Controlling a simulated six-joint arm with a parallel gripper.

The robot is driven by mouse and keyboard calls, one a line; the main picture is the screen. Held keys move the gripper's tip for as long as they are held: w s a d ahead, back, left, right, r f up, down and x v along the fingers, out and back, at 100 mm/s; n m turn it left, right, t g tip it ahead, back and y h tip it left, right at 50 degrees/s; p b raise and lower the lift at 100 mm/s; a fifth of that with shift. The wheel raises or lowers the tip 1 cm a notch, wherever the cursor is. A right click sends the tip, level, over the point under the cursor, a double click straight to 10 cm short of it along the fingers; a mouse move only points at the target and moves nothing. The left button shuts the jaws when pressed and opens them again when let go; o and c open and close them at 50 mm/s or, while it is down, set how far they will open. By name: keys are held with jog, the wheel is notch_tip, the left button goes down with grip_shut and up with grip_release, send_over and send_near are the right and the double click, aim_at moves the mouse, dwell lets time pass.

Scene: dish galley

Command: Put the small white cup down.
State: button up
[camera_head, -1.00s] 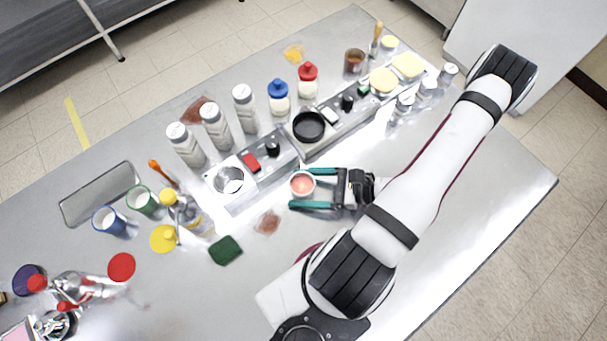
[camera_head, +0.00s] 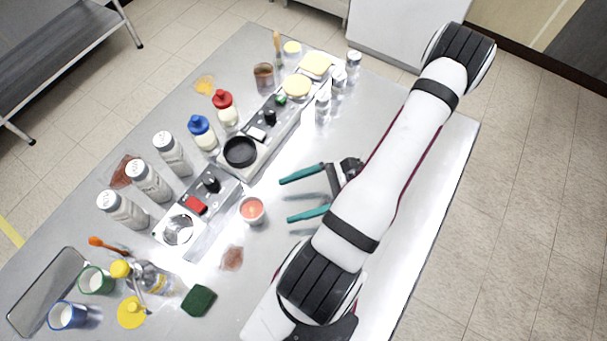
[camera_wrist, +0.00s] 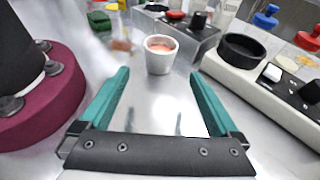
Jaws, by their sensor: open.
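The small white cup (camera_head: 252,210) stands upright on the steel table, with something orange-red inside it. In the wrist view the cup (camera_wrist: 160,55) is ahead of the fingertips and apart from them. My gripper (camera_head: 286,199) has teal fingers and is open and empty, to the right of the cup in the head view. In the wrist view the two fingers of my gripper (camera_wrist: 158,75) are spread wide, with bare table between them.
Two appliances with knobs stand beyond the cup, one holding a black pan (camera_head: 240,151). A reddish-brown patch (camera_head: 232,258) and a green sponge (camera_head: 199,300) lie nearby. Shakers, bottles and mugs stand to the left.

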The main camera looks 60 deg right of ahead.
jog(key=shift+v, duration=1.1)
jog(key=shift+w+r+g, duration=0.2)
jog(key=shift+r+g, duration=0.1)
jog(key=w+a+r+n+g+h, duration=0.2)
jog(key=a+r+n+g, duration=0.3)
jog(key=a+r+n, duration=0.2)
jog(key=w+a+r+n+g+h, duration=0.2)
jog(key=a+r+n+g+h, duration=0.1)
jog(key=a+r+n+g, duration=0.3)
notch_tip(320, 180, up, 2)
jog(key=a+n, duration=0.2)
jog(key=n, duration=0.1)
jog(key=s+a+r+n+h, duration=0.1)
jog(key=s+a+n+h, duration=0.1)
jog(key=a+n, duration=0.1)
jog(key=s+a+r+n+t, duration=0.1)
jog(key=n, duration=0.1)
jog(key=shift+s+a+r+h, duration=0.1)
jog(key=shift+a+r+h, duration=0.05)
jog(key=shift+r+h, duration=0.2)
jog(key=shift+c, duration=0.6)
jog(key=shift+s+n, duration=0.1)
jog(key=shift+n, duration=0.2)
jog(key=shift+c, duration=0.6)
